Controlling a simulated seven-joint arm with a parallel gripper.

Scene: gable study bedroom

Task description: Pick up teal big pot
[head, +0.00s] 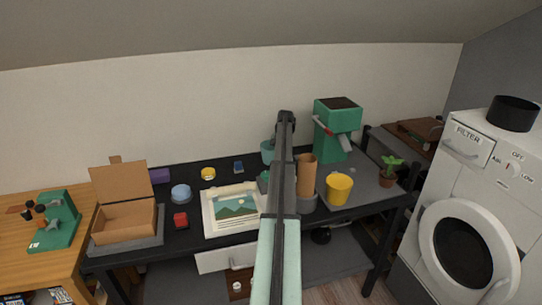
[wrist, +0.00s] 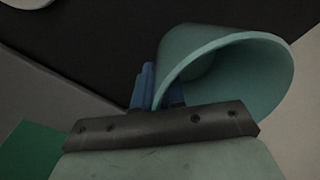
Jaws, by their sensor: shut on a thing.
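The teal big pot (wrist: 240,70) fills the upper right of the wrist view, its open mouth towards the camera. My gripper (wrist: 160,92) is shut on the pot's wall near the rim, with one blue finger outside and the other partly hidden behind the rim. In the head view a small part of the teal pot (head: 267,152) shows at the back of the black table, left of my arm. My arm hides the rest of it and the gripper there. I cannot tell whether the pot touches the table.
A green machine (head: 337,125) stands right of the pot. A brown cylinder (head: 307,175), a yellow bucket (head: 339,188) and a potted plant (head: 388,172) stand to the right. A framed picture (head: 232,225) lies in front. An open cardboard box (head: 126,215) is at the left.

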